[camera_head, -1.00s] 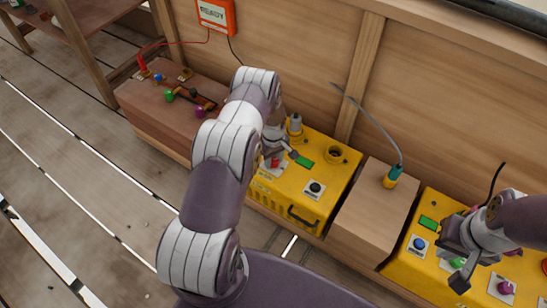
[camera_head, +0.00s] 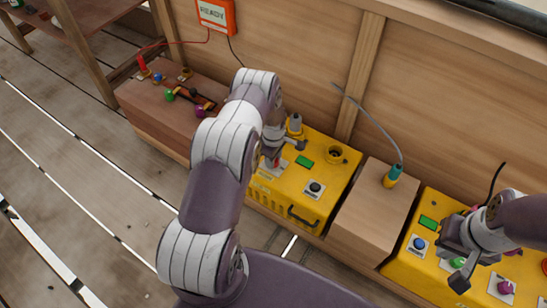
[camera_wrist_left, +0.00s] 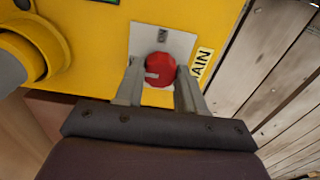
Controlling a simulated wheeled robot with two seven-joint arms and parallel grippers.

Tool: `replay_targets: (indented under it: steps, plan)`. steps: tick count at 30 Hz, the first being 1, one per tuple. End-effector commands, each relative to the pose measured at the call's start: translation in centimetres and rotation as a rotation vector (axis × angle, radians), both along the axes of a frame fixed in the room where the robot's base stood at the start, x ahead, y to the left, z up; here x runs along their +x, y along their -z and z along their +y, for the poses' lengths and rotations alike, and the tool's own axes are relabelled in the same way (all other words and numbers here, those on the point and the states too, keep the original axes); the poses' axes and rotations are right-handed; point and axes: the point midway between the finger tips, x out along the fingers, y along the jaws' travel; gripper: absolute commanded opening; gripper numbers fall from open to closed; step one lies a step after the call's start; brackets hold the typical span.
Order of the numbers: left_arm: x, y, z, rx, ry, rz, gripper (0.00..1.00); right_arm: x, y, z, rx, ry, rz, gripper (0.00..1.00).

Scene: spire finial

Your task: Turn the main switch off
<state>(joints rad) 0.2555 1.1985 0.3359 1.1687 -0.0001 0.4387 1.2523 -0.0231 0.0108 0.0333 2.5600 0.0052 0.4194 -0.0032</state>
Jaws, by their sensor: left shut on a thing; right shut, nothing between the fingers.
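The main switch is a red round knob (camera_wrist_left: 160,69) on a white plate (camera_wrist_left: 175,40) beside a label whose visible letters read "AIN". In the left wrist view, my left gripper (camera_wrist_left: 160,82) has its two fingers on either side of the knob and is shut on it. In the head view, the left gripper (camera_head: 275,158) is over the left part of the middle yellow box (camera_head: 325,205), and the knob is mostly hidden by it. My right gripper (camera_head: 458,268) is shut and empty above the right yellow box (camera_head: 402,268).
The middle box also carries a black knob (camera_head: 316,187), a green display (camera_head: 304,161) and a round socket (camera_head: 336,154). A wooden block (camera_head: 372,210) with a teal and yellow plug (camera_head: 392,176) stands between the yellow boxes. An orange "READY" sign (camera_head: 215,14) hangs on the wall.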

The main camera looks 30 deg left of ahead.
Motion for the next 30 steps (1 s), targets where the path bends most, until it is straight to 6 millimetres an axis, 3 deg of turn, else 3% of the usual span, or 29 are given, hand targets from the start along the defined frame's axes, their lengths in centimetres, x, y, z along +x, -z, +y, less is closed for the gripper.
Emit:
replay_targets:
  steps: [8, 9, 11, 20, 23, 30]
  plan:
    - [0.1, -0.1, 0.1, 0.001, -0.001, -0.003, 0.08, 0.0, 0.0, 0.0, 0.000, 0.000, 0.000, 0.00]
    - [0.1, -0.1, 0.1, 0.001, -0.001, -0.003, 0.48, 0.0, 0.0, 0.0, 0.000, 0.000, 0.000, 0.00]
    - [0.1, -0.1, 0.1, 0.001, -0.001, -0.002, 0.64, 0.0, 0.0, 0.0, 0.000, 0.000, 0.000, 0.00]
    - [0.1, -0.3, 0.0, 0.000, 0.000, -0.001, 0.64, 0.0, -0.2, 0.0, 0.000, 0.000, 0.000, 0.00]
    - [0.1, -2.0, 0.0, 0.001, 0.000, -0.002, 0.64, 0.0, -1.0, 0.0, 0.000, 0.000, 0.000, 0.00]
    - [0.1, -8.7, 0.1, 0.001, 0.000, -0.003, 0.64, 0.0, -3.6, 0.0, 0.000, 0.000, 0.000, 0.00]
